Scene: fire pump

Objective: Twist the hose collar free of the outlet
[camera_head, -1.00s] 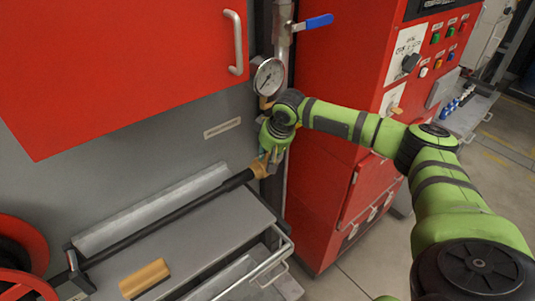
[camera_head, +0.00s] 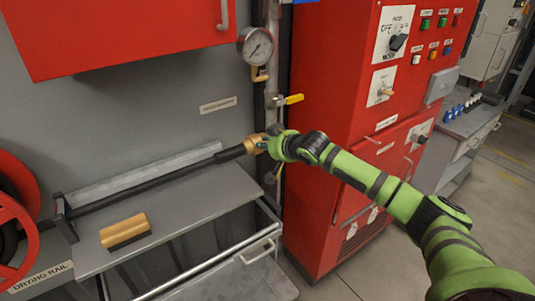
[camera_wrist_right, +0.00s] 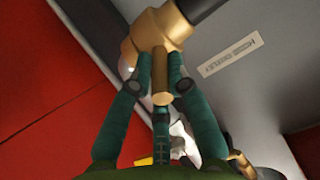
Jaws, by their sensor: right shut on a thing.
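The brass hose collar (camera_head: 255,144) sits at the right end of the black hose (camera_head: 160,183), beside the vertical pipe. My right gripper (camera_head: 268,146) is at the collar's right side. In the right wrist view the collar (camera_wrist_right: 165,28) is at the top, with a lug (camera_wrist_right: 160,78) sticking out toward the camera. The teal fingers of my right gripper (camera_wrist_right: 160,85) are shut on this lug from both sides. The outlet is mostly hidden by the gripper and collar, so I cannot tell how far the collar is engaged. My left gripper is not in view.
A gauge (camera_head: 256,46) and a yellow-handled valve (camera_head: 290,99) are on the pipe above the gripper. A wooden-backed brush (camera_head: 125,232) lies on the grey shelf (camera_head: 190,225). A red cabinet (camera_head: 335,110) stands close on the right; a red reel (camera_head: 15,215) is at left.

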